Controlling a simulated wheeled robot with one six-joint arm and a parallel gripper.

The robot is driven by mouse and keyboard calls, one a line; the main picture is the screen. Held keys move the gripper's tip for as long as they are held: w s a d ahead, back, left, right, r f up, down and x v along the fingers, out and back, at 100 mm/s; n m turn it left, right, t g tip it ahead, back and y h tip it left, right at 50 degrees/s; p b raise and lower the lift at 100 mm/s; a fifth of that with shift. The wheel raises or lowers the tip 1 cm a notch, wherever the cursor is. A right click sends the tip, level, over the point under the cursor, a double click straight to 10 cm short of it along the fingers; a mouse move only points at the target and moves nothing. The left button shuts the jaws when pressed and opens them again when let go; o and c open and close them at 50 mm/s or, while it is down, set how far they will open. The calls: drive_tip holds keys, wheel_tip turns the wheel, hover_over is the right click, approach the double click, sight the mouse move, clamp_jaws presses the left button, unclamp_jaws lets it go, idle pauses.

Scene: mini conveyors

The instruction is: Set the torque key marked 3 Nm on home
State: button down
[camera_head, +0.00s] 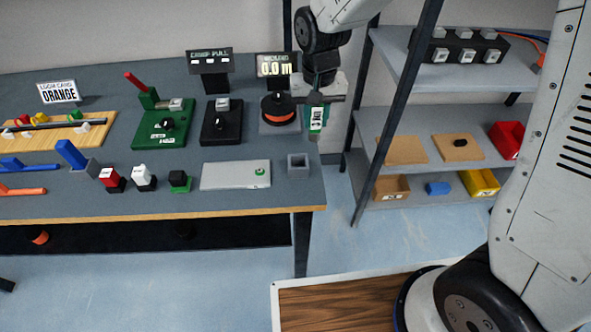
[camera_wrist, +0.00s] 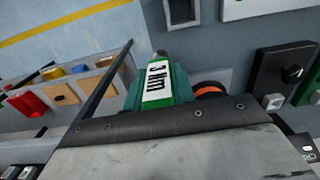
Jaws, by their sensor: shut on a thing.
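My gripper (camera_head: 318,108) is shut on the green torque key (camera_head: 316,121), which has a white label and hangs above the right end of the bench. In the wrist view my gripper (camera_wrist: 152,108) holds the same key (camera_wrist: 157,82), and its label reads 3 Nm. No place marked as home can be read. A small grey square holder (camera_head: 299,166) with an open top stands near the bench's front right corner; it also shows beyond the key's tip in the wrist view (camera_wrist: 184,14).
An orange spool (camera_head: 279,108) under a display (camera_head: 276,66) stands just left of my gripper. A grey plate with a green button (camera_head: 225,175) lies left of the square holder. Green (camera_head: 163,128) and black (camera_head: 221,122) fixtures stand further left. A shelf rack (camera_head: 409,124) stands right.

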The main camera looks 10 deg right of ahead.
drive_tip(key=s+a+r, duration=0.4)
drive_tip(key=s, duration=0.1)
drive_tip(key=shift+s+a+f, duration=0.1)
drive_tip(key=shift+a+f, duration=0.05)
drive_tip(key=shift+f, duration=2.2)
drive_tip(key=shift+s+a+f, duration=0.1)
drive_tip(key=shift+f, duration=2.2)
drive_tip(key=shift+f, duration=0.1)
drive_tip(key=c, duration=1.2)
unclamp_jaws()
drive_tip(key=shift+o, duration=0.2)
